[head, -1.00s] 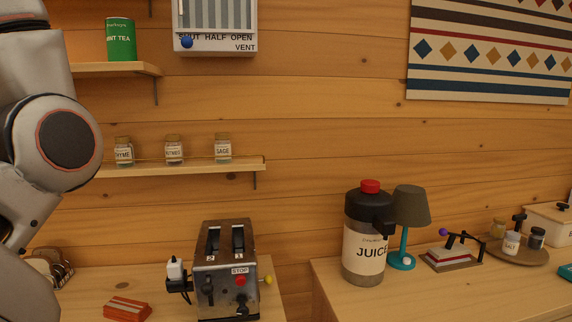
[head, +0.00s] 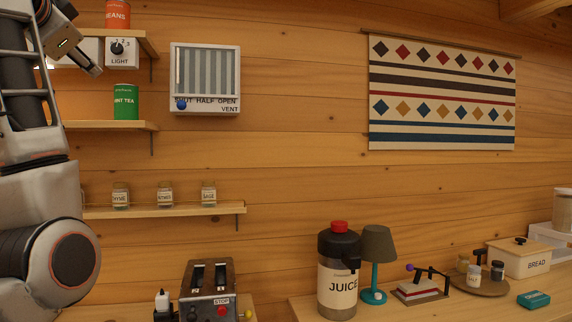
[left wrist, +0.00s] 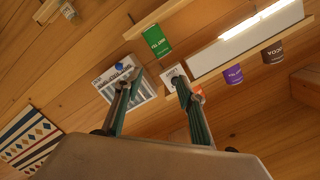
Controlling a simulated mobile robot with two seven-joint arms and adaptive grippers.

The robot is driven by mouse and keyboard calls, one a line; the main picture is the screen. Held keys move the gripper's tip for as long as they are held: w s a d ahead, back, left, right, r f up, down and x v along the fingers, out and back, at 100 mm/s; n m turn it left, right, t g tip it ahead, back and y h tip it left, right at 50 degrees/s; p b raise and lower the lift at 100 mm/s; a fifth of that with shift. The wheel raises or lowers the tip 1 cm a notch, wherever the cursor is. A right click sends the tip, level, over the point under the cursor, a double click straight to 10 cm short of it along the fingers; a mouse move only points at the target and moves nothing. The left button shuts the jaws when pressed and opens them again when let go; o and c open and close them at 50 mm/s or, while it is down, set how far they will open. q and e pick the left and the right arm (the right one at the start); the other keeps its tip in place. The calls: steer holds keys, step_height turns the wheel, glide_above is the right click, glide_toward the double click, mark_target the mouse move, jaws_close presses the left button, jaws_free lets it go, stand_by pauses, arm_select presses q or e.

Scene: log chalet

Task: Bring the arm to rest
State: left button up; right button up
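My left arm rises along the left edge of the head view. My left gripper (head: 92,62) is at the top left, raised in front of the upper shelves and left of the light dial box (head: 121,53). In the left wrist view the two fingers of my left gripper (left wrist: 155,80) stand apart with nothing between them. Beyond them are the wall, the vent box (left wrist: 128,84) and the shelves. My right arm and gripper are not in view.
Shelves hold a red beans can (head: 117,15), a green tea can (head: 125,102) and spice jars (head: 165,195). The vent box (head: 205,78) hangs beside them. Below are a toaster (head: 208,290), juice dispenser (head: 338,275), lamp (head: 377,245) and bread box (head: 520,258).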

arm_select(q)
steer(key=w+a+f+n+g+y, duration=0.15)
steer(key=w+f, duration=0.25)
steer(key=f, duration=1)
steer(key=w+a+f+m+g, duration=0.15)
steer(key=w+f, duration=0.25)
steer(key=f, duration=1)
steer(key=s+d+f+g, duration=0.1)
steer(key=s+f+g, duration=0.15)
steer(key=f, duration=2.05)
steer(key=s+d+f+g, duration=0.1)
steer(key=s+f, duration=0.6)
steer(key=f, duration=0.4)
steer(key=s+d+f+g, duration=0.1)
steer(key=s+d+f, duration=0.1)
steer(key=s+f, duration=0.75)
steer(key=s+d+f+m+g+h, duration=0.1)
steer(key=s+d+f, duration=0.1)
steer(key=s+f, duration=0.6)
steer(key=s+d+f+m+g+h, duration=0.15)
steer(key=s+f, duration=0.35)
steer(key=s, duration=0.6)
steer(key=w+d+f+n+t+h, duration=0.2)
steer(key=d+f+h, duration=0.4)
steer(key=d+f, duration=0.7)
steer(key=shift+d+f+n+t, duration=0.3)
steer(key=shift+d+n+t, duration=0.75)
steer(key=shift+d, duration=0.7)
